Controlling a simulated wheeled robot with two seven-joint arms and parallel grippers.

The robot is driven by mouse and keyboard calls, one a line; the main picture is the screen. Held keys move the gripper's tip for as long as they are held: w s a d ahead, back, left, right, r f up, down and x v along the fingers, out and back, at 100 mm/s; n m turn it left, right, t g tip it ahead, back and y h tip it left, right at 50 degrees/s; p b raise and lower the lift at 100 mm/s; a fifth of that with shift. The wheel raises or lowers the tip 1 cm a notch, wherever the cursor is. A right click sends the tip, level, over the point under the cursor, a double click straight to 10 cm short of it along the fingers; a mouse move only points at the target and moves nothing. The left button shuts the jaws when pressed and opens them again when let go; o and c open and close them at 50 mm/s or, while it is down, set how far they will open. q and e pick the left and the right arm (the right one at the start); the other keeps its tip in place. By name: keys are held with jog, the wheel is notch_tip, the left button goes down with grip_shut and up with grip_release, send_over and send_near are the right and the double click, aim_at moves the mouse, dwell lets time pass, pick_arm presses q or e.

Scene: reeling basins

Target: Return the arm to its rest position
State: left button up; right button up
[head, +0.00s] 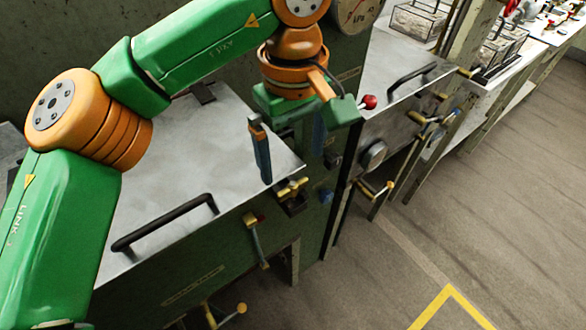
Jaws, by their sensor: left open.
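My left arm, green with orange joints, reaches in from the left and bends across the upper middle of the head view. My left gripper (291,164) points downward with its two fingers spread apart and nothing between them. It appears over the front right corner of a closed metal basin lid (165,180); I cannot tell its exact height above it. The lid has a black bar handle (165,222) along its front. My right gripper is not in view.
Below the lid, the green basin front carries brass valves (292,188) and a lever (257,242). A second lidded basin (405,65) stands to the right, with a round gauge (352,10) above. Wire baskets (500,48) sit farther back. The floor (470,200) at right is clear, with a yellow line.

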pick_arm(q)
jog(key=shift+r, duration=0.3)
